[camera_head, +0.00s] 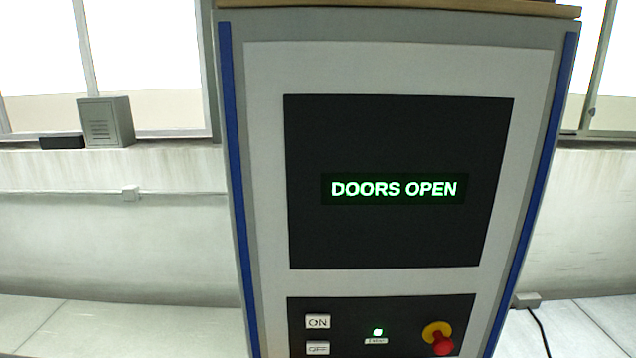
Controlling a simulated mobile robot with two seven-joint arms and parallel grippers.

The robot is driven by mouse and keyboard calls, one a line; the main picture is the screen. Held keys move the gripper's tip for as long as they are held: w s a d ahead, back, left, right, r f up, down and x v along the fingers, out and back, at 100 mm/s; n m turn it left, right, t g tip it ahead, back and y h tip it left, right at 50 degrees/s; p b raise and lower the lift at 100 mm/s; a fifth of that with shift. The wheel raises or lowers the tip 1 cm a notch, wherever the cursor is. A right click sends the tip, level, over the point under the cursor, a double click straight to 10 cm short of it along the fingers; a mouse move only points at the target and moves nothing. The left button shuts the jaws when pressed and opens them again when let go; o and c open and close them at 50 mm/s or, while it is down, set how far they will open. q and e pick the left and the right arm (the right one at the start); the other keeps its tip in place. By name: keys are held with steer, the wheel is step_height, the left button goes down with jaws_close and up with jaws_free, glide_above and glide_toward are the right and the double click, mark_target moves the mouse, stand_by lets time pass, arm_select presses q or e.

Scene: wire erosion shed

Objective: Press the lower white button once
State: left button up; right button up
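A control cabinet (262,200) with blue edge strips stands in front of me. Its lower black panel (350,310) carries two white buttons at the left. The upper white button (317,321) is marked ON. The lower white button (318,348) sits just below it, marked OFF, close to the bottom edge of the picture. A small lit green lamp (378,332) with a label under it is to their right. Neither of my grippers shows in the view, and nothing touches the buttons.
A red emergency stop knob (442,345) on a yellow base is at the panel's right. The black screen (400,130) above reads DOORS OPEN in green. A grey box (106,121) stands on the window ledge at left. A cable (540,328) runs at lower right.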

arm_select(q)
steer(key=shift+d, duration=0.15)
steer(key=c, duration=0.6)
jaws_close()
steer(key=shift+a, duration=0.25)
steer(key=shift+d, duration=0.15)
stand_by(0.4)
